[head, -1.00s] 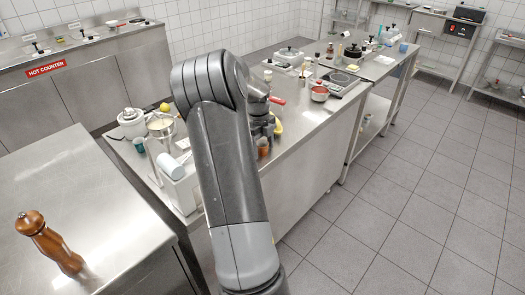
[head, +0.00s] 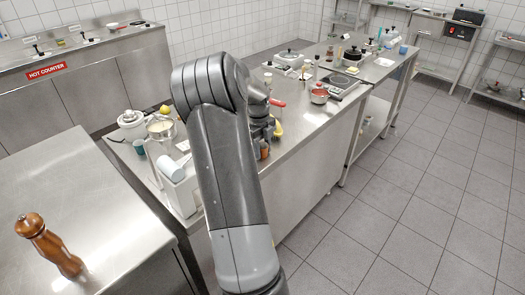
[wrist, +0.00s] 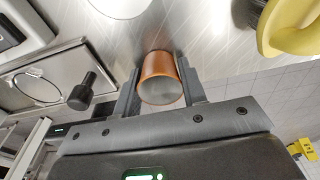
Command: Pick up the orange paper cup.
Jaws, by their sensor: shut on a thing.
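The orange paper cup (wrist: 160,75) is between the two fingers of my gripper (wrist: 160,88) in the wrist view. The fingers are shut on it, one on each side, and its pale round end faces the camera. In the head view a small orange part of the cup (head: 264,152) shows beside my gripper (head: 262,135), near the edge of the steel counter. My arm hides most of the gripper there. I cannot tell whether the cup is clear of the counter.
A yellow object (wrist: 290,25) and a white round thing (wrist: 122,5) are close by in the wrist view. A wooden pepper mill (head: 48,245) stands on the nearer table.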

